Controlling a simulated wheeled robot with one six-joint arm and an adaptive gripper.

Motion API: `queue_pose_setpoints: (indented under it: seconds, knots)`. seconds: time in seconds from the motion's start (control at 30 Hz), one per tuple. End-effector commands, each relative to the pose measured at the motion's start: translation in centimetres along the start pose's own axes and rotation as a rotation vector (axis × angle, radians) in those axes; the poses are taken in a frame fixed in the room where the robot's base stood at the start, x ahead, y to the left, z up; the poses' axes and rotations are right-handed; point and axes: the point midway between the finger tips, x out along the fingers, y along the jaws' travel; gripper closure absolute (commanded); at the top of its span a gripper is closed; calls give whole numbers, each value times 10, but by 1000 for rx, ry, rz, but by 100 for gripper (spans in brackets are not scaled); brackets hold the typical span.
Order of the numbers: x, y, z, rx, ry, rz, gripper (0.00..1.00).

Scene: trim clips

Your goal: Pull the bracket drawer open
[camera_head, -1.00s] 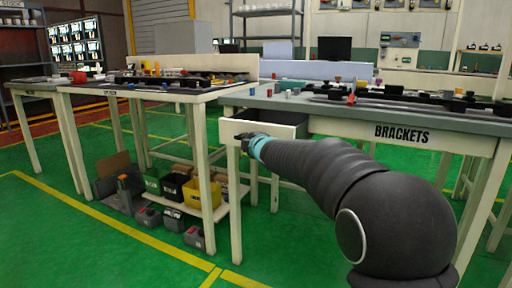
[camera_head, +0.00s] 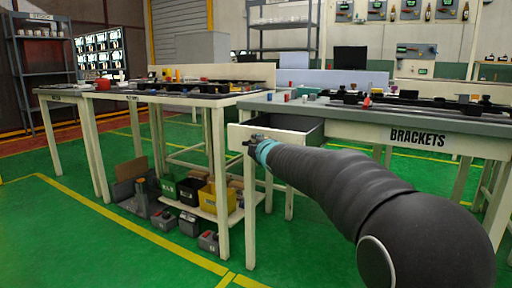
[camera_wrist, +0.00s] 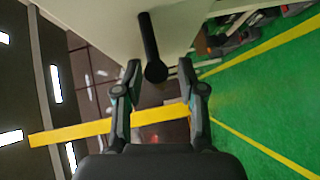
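The bracket drawer (camera_head: 240,137) has a pale front and stands partly out from under the BRACKETS table (camera_head: 345,129). Its dark inside shows from above. My gripper (camera_head: 252,145) is at the drawer front in the head view, and its fingers are small and hard to make out there. In the wrist view, the dark bar handle (camera_wrist: 150,40) sticks out from the pale drawer front (camera_wrist: 105,22). My gripper's two fingers (camera_wrist: 160,68) stand on either side of the handle's end, with a visible gap on both sides.
A workbench (camera_head: 185,99) stands to the left, with a yellow bin (camera_head: 207,197) and dark bins on its lower shelf. Grey boxes sit on the floor before it. Green floor (camera_head: 80,250) with yellow lines is clear at the front left.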

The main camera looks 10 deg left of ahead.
Motion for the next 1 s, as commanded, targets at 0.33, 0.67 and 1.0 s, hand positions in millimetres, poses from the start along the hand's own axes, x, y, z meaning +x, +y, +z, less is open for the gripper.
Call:
queue_pose_setpoints:
  seconds: [0.33, 0.67, 1.0]
  knots:
    - [-8, 1, 0, -1, 0, 1, 61]
    - [-61, 2, 0, 1, 0, 2, 61]
    - [-110, 1, 0, -1, -1, 1, 61]
